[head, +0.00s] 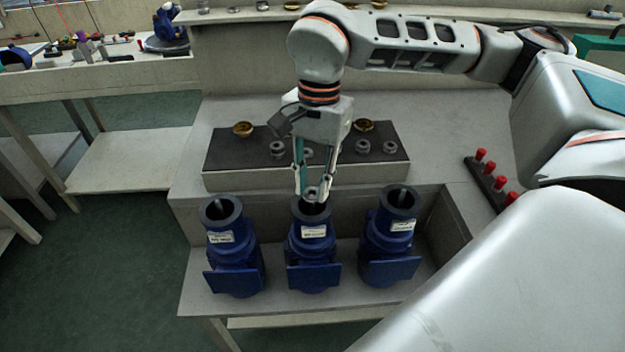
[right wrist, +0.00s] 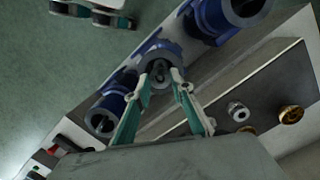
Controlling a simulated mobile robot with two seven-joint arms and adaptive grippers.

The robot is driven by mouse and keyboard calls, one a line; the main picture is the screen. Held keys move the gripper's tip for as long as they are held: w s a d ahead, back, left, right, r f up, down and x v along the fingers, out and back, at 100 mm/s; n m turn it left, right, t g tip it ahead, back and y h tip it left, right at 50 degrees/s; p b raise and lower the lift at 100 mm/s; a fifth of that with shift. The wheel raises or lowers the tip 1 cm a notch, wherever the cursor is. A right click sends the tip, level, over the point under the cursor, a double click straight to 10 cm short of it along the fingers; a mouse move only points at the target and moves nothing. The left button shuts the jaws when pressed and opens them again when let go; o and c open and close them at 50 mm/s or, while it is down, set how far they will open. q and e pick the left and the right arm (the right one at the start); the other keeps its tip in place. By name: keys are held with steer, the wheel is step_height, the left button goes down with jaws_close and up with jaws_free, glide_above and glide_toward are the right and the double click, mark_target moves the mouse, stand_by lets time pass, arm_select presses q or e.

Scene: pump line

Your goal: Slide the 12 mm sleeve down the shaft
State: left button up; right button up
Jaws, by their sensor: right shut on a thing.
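Three blue pumps stand in a row on the low shelf: a left pump (head: 234,248), a middle pump (head: 313,250) and a right pump (head: 390,240). Each has an upright shaft in its open top. My right gripper (head: 313,194) points down over the middle pump. It is shut on a small grey sleeve (head: 312,190), at the mouth of that pump. In the right wrist view the sleeve (right wrist: 158,72) sits between the fingertips, over the pump's dark round opening. I cannot tell how far it is on the shaft. My left gripper (right wrist: 92,14) shows partly at that view's top edge, apart from the pumps.
Behind the pumps, a dark-topped block (head: 230,150) carries grey rings and brass parts (head: 243,129). A rack with several red-capped pieces (head: 492,172) lies to the right. A cluttered bench (head: 100,75) stands at the back left. The floor at left is clear.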

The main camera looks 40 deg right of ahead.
steer(key=shift+f, duration=0.2)
stand_by(0.3)
steer(key=o, duration=1.2)
steer(key=shift+r, duration=0.3)
steer(key=r, duration=0.3)
steer(key=d+r, duration=0.1)
steer(key=r, duration=0.7)
steer(key=shift+w+d+r, duration=0.15)
steer(key=shift+w+r, duration=0.05)
steer(key=shift+w, duration=0.1)
